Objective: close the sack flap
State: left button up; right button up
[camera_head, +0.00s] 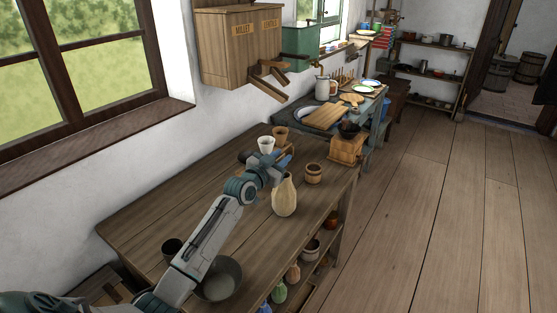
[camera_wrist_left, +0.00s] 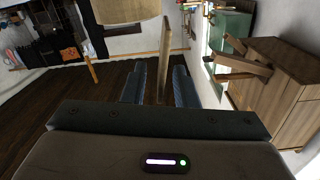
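A pale, bulging, narrow-necked vessel (camera_head: 284,197) stands on the wooden table (camera_head: 190,200); I cannot tell whether it is the sack. I make out no clear sack flap. My left gripper (camera_head: 280,162) is above the table, just behind the vessel's neck in the head view. In the left wrist view, the left gripper's (camera_wrist_left: 159,88) two blue-padded fingers stand apart. A narrow wooden strip (camera_wrist_left: 165,50) shows between them, with a gap to the left finger; I cannot tell what it belongs to. My right gripper is out of view.
A white cup (camera_head: 266,144), a wooden pot (camera_head: 313,173) and a grinder (camera_head: 346,148) stand near the left gripper. A grey bowl (camera_head: 219,279) sits at the near end. A wooden box (camera_head: 240,48) with spouts hangs on the wall. The floor (camera_head: 430,220) at right is clear.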

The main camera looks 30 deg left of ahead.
pick_arm(q)
jog(key=s, duration=1)
jog(key=shift+s+a+b, duration=0.3)
jog(key=shift+s+a, duration=0.1)
